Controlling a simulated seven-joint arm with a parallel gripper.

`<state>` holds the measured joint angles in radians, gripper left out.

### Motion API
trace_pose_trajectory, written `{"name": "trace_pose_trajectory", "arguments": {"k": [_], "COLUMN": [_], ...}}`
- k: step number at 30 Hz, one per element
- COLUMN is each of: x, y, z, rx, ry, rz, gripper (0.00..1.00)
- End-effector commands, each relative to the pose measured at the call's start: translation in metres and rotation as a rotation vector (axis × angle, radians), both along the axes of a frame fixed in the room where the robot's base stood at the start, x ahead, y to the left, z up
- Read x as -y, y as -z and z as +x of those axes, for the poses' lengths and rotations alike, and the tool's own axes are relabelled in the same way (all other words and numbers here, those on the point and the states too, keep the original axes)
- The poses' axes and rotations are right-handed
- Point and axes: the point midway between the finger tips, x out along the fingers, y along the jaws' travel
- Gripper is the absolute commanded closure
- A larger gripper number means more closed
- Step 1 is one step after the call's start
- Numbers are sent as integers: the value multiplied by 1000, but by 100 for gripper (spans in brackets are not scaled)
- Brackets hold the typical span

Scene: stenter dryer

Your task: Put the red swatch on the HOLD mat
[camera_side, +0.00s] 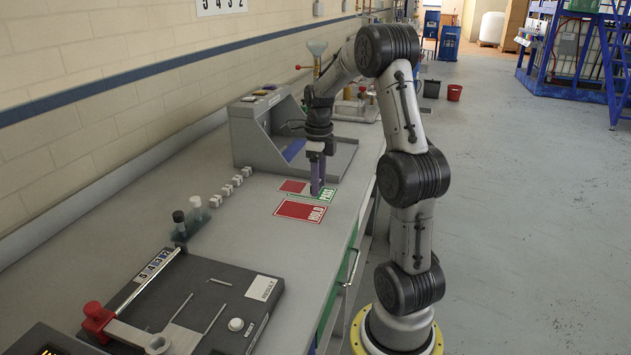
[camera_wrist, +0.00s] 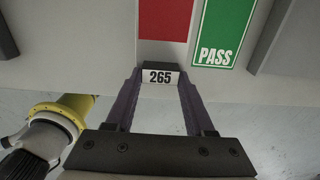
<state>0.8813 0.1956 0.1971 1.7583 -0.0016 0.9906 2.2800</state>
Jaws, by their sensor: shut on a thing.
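The red swatch (camera_side: 293,186) extends left from my gripper (camera_side: 317,192) in the side view. My gripper is shut on its header, which carries a tag reading 265 (camera_wrist: 160,77) in the wrist view. The red HOLD mat (camera_side: 298,211) lies flat on the bench, just nearer the side camera than the fingertips. The swatch appears raised a little above the bench; the exact gap cannot be told. In the wrist view, red shows beyond the header; I cannot separate swatch from mat there, and no HOLD lettering shows.
The green PASS mat (camera_wrist: 225,35) lies beside the HOLD mat, partly covered by the swatch in the side view. A grey booth (camera_side: 262,130) stands behind. Several small white cubes (camera_side: 237,181), bottles (camera_side: 190,220) and a dark test device (camera_side: 190,300) occupy the bench to the left.

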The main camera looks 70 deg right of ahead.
Motion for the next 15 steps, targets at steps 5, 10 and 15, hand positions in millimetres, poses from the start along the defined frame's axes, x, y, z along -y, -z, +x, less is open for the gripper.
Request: {"name": "trace_pose_trajectory", "arguments": {"k": [5, 10, 15], "x": [0, 0, -1], "y": [4, 16, 32], "z": [-1, -1, -1], "rx": [-1, -1, -1], "ry": [-4, -5, -5], "rz": [2, 2, 2], "gripper": [100, 100, 100]}}
